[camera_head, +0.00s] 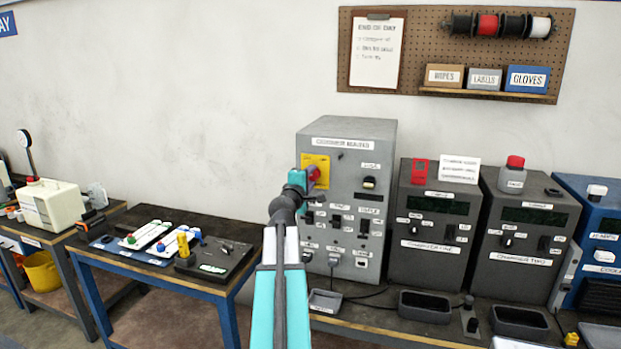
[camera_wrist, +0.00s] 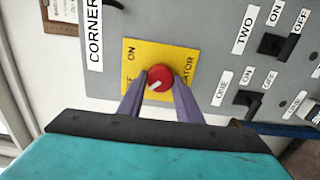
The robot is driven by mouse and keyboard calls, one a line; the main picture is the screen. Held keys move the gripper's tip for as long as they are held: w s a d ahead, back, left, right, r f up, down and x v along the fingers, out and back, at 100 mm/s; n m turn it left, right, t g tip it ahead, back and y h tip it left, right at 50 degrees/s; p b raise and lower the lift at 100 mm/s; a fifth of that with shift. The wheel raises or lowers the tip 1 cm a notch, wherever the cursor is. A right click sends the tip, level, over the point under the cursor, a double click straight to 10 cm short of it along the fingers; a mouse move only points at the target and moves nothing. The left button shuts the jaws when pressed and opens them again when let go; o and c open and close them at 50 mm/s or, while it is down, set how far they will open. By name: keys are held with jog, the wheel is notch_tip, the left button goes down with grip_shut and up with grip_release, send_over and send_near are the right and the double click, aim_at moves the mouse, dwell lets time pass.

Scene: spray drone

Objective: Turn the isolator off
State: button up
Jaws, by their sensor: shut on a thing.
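The isolator is a round red knob (camera_head: 315,172) on a yellow plate (camera_head: 322,160), high on the front of the grey cabinet. In the wrist view the red knob (camera_wrist: 160,77) sits between the two purple fingers of my gripper (camera_wrist: 159,82), which is shut on it. A white mark on the knob slants toward the lower left of that view. The plate (camera_wrist: 183,48) carries an "ON" label at its left, and a second label below it is partly hidden by a finger. In the head view my gripper (camera_head: 307,180) partly covers the knob.
The grey cabinet (camera_head: 360,135) also has several small switches below and right of the plate. Two dark controller boxes (camera_head: 430,265) stand to its right. Shallow trays (camera_head: 425,306) lie on the bench in front. A blue-framed table (camera_head: 215,280) stands left of my arm.

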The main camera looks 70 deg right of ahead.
jog(key=o, duration=1)
jog(key=shift+o, duration=0.2)
jog(key=shift+a, duration=0.15)
jog(key=a+b, duration=0.4)
jog(key=a, duration=0.7)
jog(key=shift+s+a+f+b, duration=0.15)
jog(key=shift+s+b, duration=0.2)
jog(key=shift+b, duration=0.05)
jog(key=a+b, duration=0.1)
jog(key=b, duration=0.3)
jog(key=shift+a+b, duration=0.35)
jog(key=shift+a+b, duration=0.25)
jog(key=shift+b, duration=0.2)
